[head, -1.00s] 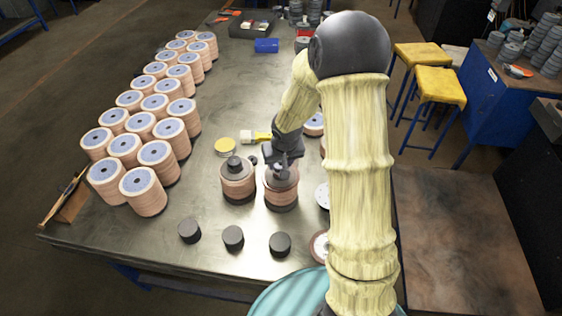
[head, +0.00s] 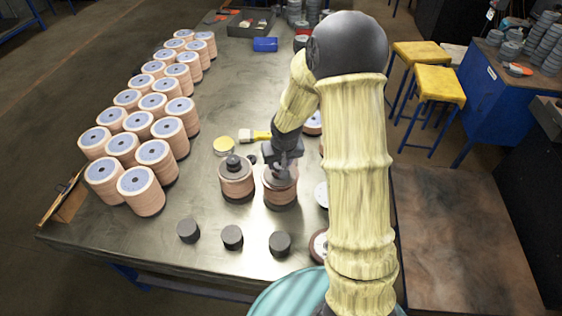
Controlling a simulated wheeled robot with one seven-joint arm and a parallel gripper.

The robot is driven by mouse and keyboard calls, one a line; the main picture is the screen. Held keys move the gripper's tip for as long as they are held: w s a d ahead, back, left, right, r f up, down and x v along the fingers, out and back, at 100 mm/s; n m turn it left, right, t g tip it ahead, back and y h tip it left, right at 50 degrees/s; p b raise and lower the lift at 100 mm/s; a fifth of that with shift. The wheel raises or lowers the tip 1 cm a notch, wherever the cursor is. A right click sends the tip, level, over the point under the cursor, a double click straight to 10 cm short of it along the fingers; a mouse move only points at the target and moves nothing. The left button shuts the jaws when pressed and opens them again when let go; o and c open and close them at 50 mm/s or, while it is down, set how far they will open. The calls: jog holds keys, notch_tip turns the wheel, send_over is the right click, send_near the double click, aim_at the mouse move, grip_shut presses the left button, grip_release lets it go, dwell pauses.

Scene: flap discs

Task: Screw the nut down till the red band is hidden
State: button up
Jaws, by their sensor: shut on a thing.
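My gripper (head: 283,165) is over the top of the right-hand clamped disc stack (head: 281,190), in the middle of the table. It is shut on the nut at the top of that stack; the nut itself is mostly hidden by the fingers. I cannot make out a red band from this view. A second, similar stack (head: 237,182) stands just to the left, with a dark nut (head: 234,161) on its top and nothing holding it.
Rows of stacked discs (head: 155,130) fill the table's left side. Several dark cylinders (head: 232,237) stand along the front. A yellow-handled brush (head: 257,136) and a yellow-topped tin (head: 224,146) lie behind the stacks. A blue box (head: 266,45) is at the back.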

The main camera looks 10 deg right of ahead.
jog(key=shift+f, duration=0.25)
dwell(0.5)
jog(key=o, duration=1.1)
jog(key=shift+c, duration=0.2)
jog(key=shift+r, duration=0.1)
jog(key=v, duration=1.7)
jog(key=shift+r, duration=0.1)
